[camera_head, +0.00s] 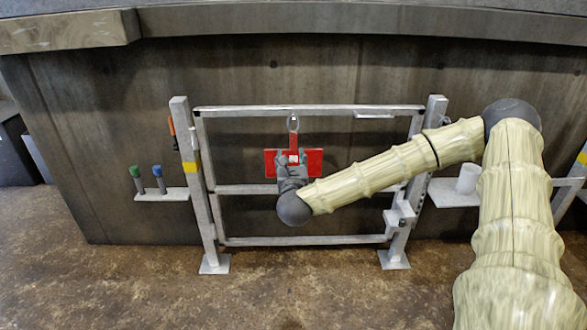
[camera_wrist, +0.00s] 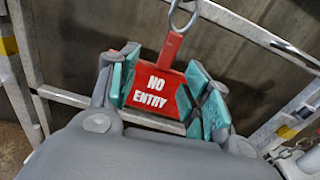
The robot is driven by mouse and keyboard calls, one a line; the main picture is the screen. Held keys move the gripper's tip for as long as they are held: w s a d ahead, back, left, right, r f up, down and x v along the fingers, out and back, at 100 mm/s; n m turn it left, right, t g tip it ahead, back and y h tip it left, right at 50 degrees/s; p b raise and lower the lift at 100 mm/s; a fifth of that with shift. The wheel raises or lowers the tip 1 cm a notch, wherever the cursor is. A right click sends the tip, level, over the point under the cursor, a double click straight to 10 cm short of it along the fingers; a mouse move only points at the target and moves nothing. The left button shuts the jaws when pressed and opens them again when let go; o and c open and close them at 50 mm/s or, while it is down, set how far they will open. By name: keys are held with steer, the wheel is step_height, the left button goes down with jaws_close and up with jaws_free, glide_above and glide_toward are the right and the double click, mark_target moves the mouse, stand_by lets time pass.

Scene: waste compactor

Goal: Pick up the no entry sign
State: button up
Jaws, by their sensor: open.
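The no entry sign (camera_head: 314,162) is a red plate with a narrow upper tab, hanging from a metal ring (camera_head: 293,123) on the gate's top bar. In the wrist view the sign (camera_wrist: 156,89) shows white "NO ENTRY" lettering, with its tab reaching up to the ring (camera_wrist: 185,12). My gripper (camera_head: 291,168) is in front of the sign, covering its middle in the head view. In the wrist view my gripper (camera_wrist: 160,95) is open, with one teal-padded finger at each side of the lettering. I cannot tell whether the pads touch the sign.
The grey metal gate (camera_head: 310,109) stands before a dark steel wall (camera_head: 110,120). A small shelf (camera_head: 163,195) on the left holds a green-topped and a blue-topped item. A white cylinder (camera_head: 467,179) stands on a right shelf (camera_head: 450,197). The floor (camera_head: 300,290) in front is clear.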

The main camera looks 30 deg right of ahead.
mark_target(294, 141)
steer(key=shift+m, duration=0.4)
steer(key=shift+s+d+r+b+x, duration=0.1)
steer(key=shift+d+r+b+x, duration=0.2)
steer(key=shift+x, duration=1.55)
steer(key=shift+s+d+r+b+x, duration=0.15)
steer(key=shift+b+x, duration=0.25)
steer(key=shift+x, duration=1.5)
steer(key=shift+s+d+r+b+x, duration=0.1)
steer(key=shift+d+r+b+x, duration=0.2)
steer(key=shift+x, duration=1.55)
steer(key=shift+a+f, duration=0.1)
steer(key=shift+h, duration=0.4)
steer(key=shift+c, duration=0.2)
jaws_close()
